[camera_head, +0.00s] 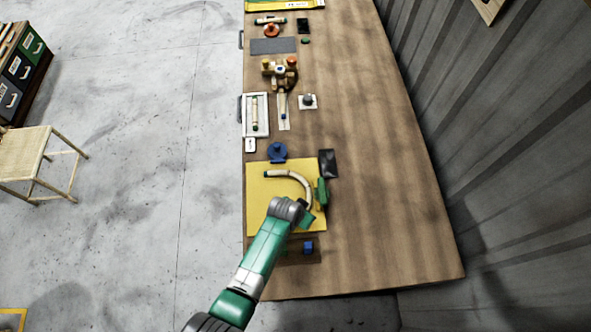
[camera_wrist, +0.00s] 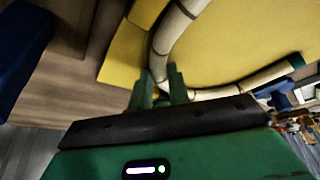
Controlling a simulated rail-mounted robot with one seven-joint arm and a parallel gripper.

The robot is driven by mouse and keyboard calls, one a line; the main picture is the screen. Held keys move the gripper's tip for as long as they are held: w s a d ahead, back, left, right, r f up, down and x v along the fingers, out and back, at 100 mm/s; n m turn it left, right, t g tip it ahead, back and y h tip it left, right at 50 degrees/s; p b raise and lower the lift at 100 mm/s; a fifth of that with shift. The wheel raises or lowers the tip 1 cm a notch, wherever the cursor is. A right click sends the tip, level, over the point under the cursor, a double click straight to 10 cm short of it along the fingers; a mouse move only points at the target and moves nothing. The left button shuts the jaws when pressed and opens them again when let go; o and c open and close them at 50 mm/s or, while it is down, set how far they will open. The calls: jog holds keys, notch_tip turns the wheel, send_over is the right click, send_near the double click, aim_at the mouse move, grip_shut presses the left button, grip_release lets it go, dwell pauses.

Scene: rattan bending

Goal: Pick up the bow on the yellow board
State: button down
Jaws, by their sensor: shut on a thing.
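The bow is a pale, curved rattan piece (camera_head: 295,177) with dark bands and a green end, over the yellow board (camera_head: 262,215) near the front of the bench. In the wrist view the bow (camera_wrist: 178,28) arcs down to my gripper (camera_wrist: 161,88) and continues to the right. My gripper's green fingers are shut on the bow at its curved side. In the head view my arm reaches in from below, and its end hides part of the bow and board. I cannot tell whether the bow touches the board.
A blue fixture (camera_head: 277,151) stands just beyond the board, with a dark plate (camera_head: 328,163) to its right. A small blue block (camera_head: 308,247) is on the near side. A white tray (camera_head: 247,128) and other tools lie farther up the bench. The bench's right side is clear.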

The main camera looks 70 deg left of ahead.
notch_tip(320, 180, up, 10)
jog(key=shift+p, duration=0.4)
